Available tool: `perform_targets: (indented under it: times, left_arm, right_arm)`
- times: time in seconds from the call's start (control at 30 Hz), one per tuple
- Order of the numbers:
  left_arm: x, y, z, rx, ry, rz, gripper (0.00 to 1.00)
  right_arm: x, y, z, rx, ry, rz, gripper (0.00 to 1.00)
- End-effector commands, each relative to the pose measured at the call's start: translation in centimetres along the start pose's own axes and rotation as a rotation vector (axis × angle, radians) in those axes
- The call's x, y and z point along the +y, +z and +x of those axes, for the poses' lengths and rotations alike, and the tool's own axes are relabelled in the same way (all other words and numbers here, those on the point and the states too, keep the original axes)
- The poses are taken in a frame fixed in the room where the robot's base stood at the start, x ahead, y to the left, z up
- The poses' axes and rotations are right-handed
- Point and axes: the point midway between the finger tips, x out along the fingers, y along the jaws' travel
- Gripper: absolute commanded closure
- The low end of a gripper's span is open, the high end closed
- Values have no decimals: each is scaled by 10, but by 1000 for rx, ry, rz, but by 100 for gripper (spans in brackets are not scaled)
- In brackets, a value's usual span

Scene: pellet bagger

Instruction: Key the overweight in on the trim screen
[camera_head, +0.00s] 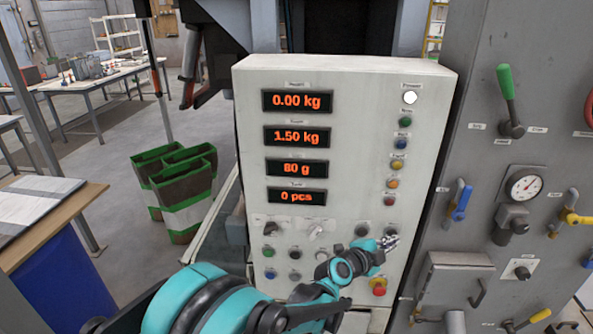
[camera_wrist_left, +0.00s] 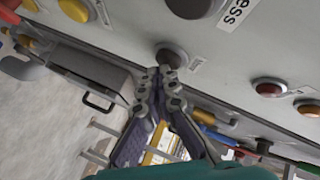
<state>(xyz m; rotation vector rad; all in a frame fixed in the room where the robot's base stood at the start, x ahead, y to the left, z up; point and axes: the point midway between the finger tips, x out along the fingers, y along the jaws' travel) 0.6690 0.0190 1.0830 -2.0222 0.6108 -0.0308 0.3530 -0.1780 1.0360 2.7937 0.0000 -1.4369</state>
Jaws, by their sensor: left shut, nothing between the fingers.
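The control panel (camera_head: 350,150) has four orange readouts. The top readout (camera_head: 297,101) shows 0.00 kg, the second (camera_head: 297,137) 1.50 kg, the third (camera_head: 297,168) 80 g and the lowest (camera_head: 286,196) 0 pcs. My left gripper (camera_head: 390,242) is shut and empty at the panel's lower right. In the left wrist view its closed fingertips (camera_wrist_left: 167,70) are at a dark round button (camera_wrist_left: 172,54); I cannot tell whether they touch it. A larger dark button (camera_wrist_left: 190,4) sits above, its label ending in "ess". My right gripper is not in view.
A white lamp (camera_head: 410,97) is lit at the panel's upper right, above several coloured lamps. A red-topped emergency button (camera_head: 379,285) sits below my gripper. A grey cabinet with a green-handled lever (camera_head: 506,84) and a gauge (camera_head: 525,187) stands right.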

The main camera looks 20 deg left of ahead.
Motion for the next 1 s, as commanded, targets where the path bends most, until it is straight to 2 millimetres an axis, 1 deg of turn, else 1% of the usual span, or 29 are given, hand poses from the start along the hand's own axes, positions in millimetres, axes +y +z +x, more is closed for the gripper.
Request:
perform_targets:
  times: [0.47, 0.83, 1.0]
  left_arm:
    - [-2, 2, 3, 0, 0, 0, 100]
    - [6, -6, -7, 1, 1, 1, 100]
    - [6, -6, -8, 0, 1, 0, 100]
  right_arm:
    - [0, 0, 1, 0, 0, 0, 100]
    - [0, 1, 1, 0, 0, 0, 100]
    - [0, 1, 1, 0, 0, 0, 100]
